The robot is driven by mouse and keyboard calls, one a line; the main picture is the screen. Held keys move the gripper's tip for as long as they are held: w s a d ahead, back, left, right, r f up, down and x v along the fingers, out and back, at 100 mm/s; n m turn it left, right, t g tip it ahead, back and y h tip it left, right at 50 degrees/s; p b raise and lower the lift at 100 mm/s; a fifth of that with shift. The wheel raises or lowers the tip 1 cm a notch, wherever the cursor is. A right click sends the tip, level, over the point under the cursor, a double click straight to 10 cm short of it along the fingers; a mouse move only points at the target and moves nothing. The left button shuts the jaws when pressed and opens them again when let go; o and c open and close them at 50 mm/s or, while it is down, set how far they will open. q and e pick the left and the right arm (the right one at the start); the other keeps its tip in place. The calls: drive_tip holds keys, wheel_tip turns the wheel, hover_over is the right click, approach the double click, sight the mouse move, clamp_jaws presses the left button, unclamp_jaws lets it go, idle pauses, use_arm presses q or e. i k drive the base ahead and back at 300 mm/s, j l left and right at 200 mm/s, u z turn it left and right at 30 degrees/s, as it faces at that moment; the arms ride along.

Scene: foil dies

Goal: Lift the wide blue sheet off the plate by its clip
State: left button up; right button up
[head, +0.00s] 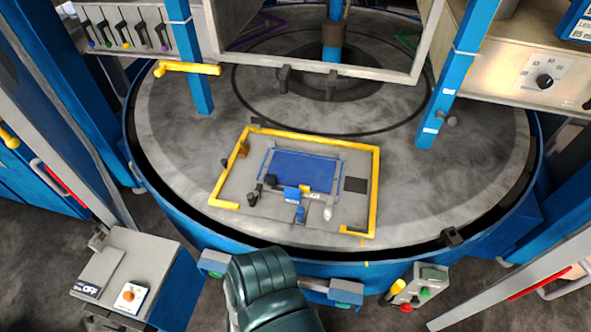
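The wide blue sheet (308,170) lies flat on a grey plate (237,182) on the round table. A small bright blue block, which looks like the clip (291,194), sits at the sheet's near edge. A smaller blue piece (300,214) is just in front of it. Small black fittings stand by the sheet's near left corner. A small pale upright piece (328,212) stands near its right front. Neither of my grippers shows in the head view, and nothing is holding the sheet or clip.
A yellow rail (376,190) partly frames the plate. Blue posts (198,75) and (440,95) rise on both sides behind it, with a grey frame (330,70) between them. A button box (130,270) stands front left. A dark teal ribbed shape (268,285) is at bottom centre.

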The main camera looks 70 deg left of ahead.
sight(286, 169)
drive_tip(key=u, duration=2.2)
